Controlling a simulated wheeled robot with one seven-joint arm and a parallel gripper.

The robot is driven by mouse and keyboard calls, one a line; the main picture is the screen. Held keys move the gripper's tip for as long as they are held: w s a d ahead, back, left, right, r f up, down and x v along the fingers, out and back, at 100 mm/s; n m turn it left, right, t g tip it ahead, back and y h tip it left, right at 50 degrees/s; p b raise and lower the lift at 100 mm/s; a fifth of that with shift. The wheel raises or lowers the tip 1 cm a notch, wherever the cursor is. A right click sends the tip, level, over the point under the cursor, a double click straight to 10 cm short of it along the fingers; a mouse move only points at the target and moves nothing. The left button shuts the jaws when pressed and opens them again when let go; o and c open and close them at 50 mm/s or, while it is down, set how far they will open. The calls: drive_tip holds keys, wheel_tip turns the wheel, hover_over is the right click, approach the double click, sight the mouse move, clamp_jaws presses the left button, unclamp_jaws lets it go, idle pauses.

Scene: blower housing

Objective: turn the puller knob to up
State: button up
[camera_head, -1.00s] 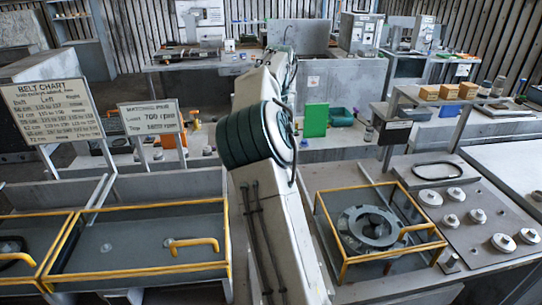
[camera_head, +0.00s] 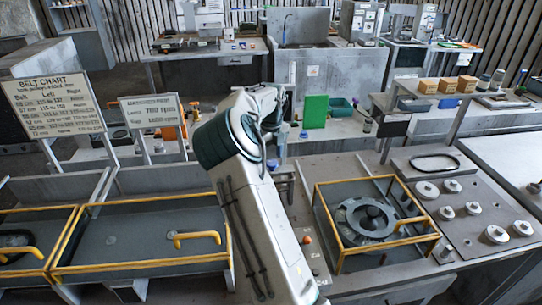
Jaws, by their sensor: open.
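My arm rises from the bottom centre, bends at a dark green joint and folds down behind itself. What looks like my gripper (camera_head: 286,184), small and dark, shows just right of the arm, above the bench, with nothing seen in it. A narrow panel with small controls, including an orange knob (camera_head: 307,239), lies right of my arm and below the gripper. I cannot tell which control is the puller knob or which way it points. My arm hides part of this panel.
A yellow-railed frame (camera_head: 341,253) around a round grey housing (camera_head: 366,217) stands to the right. Beyond it is a plate with several round metal pieces (camera_head: 496,234). Yellow-edged covers (camera_head: 140,266) lie left, below a belt chart sign (camera_head: 52,104). A green block (camera_head: 315,111) stands behind.

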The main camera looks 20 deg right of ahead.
drive_tip(key=shift+f, duration=0.7)
drive_tip(key=c, duration=1)
drive_tip(key=shift+n, duration=0.3)
